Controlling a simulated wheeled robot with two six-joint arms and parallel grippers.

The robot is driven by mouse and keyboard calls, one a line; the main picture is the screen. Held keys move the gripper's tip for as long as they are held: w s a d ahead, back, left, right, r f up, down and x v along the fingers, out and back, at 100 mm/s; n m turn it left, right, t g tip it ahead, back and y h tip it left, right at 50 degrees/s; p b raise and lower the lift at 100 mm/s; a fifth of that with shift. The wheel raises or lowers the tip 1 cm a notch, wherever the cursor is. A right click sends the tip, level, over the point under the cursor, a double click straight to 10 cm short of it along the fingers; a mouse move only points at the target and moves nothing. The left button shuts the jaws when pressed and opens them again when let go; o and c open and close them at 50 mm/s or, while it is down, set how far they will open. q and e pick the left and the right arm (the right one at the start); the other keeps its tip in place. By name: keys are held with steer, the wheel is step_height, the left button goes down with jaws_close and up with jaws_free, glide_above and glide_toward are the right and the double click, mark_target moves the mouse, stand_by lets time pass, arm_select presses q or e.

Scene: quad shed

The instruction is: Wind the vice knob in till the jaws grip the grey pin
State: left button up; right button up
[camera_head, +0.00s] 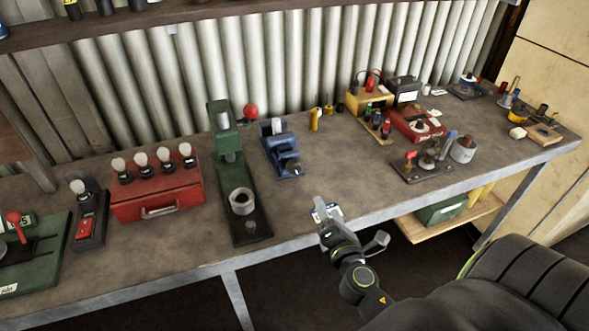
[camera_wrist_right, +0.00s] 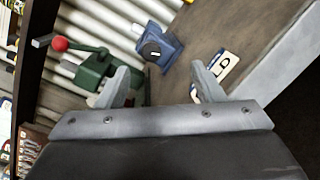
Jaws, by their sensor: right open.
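The small blue vice (camera_head: 283,158) stands on the workbench, right of the green press. A dark round knob (camera_wrist_right: 151,51) with a white mark faces me on the vice in the right wrist view. A pale grey piece shows at the vice's far end; I cannot tell whether it is the pin, nor the gap at the jaws. My right gripper (camera_head: 352,232) is open and empty by the bench's front edge, apart from the vice and to its front right. In the wrist view the vice (camera_wrist_right: 171,48) lies beyond the two fingers. My left gripper is not in view.
A green press (camera_head: 228,165) with a red ball handle stands just left of the vice. A small labelled card (camera_head: 328,212) lies at the bench edge beside my right gripper. A red box (camera_head: 157,200) is further left. Bench (camera_head: 335,165) right of the vice is clear.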

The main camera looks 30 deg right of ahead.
mark_target(295, 171)
steer(key=w+a+n+y, duration=0.1)
steer(key=n, duration=0.1)
steer(key=a+n+y, duration=0.1)
steer(key=n, duration=0.1)
steer(key=shift+w+f+t, duration=0.35)
steer(key=shift+f+t, duration=0.05)
steer(key=shift+w, duration=0.35)
steer(key=p+x, duration=0.1)
steer(key=x, duration=1.5)
steer(key=shift+w+d+f, duration=0.15)
steer(key=shift+d, duration=0.1)
steer(key=c, duration=1)
steer(key=shift+o, duration=0.2)
